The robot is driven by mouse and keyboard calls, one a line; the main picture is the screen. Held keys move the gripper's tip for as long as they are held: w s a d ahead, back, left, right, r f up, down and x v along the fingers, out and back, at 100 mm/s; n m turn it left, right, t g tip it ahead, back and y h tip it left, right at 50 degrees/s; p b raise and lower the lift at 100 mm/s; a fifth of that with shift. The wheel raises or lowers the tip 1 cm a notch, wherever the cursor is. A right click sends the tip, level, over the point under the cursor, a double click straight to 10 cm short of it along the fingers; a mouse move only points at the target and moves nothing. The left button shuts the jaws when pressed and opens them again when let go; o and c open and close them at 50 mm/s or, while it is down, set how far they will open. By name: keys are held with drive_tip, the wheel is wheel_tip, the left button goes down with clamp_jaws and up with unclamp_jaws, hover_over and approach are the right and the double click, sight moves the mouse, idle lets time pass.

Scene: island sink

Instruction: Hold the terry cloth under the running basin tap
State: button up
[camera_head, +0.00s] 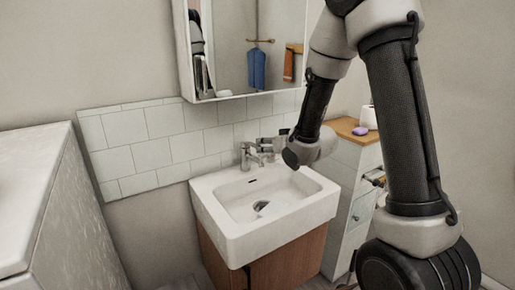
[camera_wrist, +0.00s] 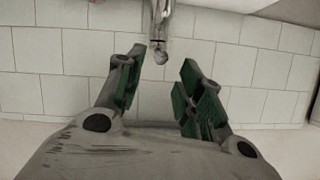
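The basin tap (camera_head: 254,152) is a metal mixer at the back of the white basin (camera_head: 222,224). In the wrist view the tap (camera_wrist: 160,30) shows at top centre, ahead of the gap between my fingers. My gripper (camera_wrist: 161,72) has its green-padded fingers apart, with nothing visible between them. In the head view my gripper (camera_head: 279,140) is just right of the tap, above the basin's back edge; its fingers are small there. No cloth shows in either hand or basin. Blue and orange cloths hang in the mirror's reflection. I cannot make out running water.
The mirror cabinet (camera_head: 244,50) hangs above the basin. A narrow side cabinet (camera_head: 352,160) stands right of it, carrying a purple item (camera_head: 360,131) and a white roll-like item (camera_head: 369,117). A pale large unit (camera_head: 32,195) stands at left. The basin bowl is clear except for its drain.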

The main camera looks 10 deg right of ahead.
sight(257, 146)
drive_tip(key=x, duration=0.7)
drive_tip(key=shift+w, duration=0.1)
clamp_jaws()
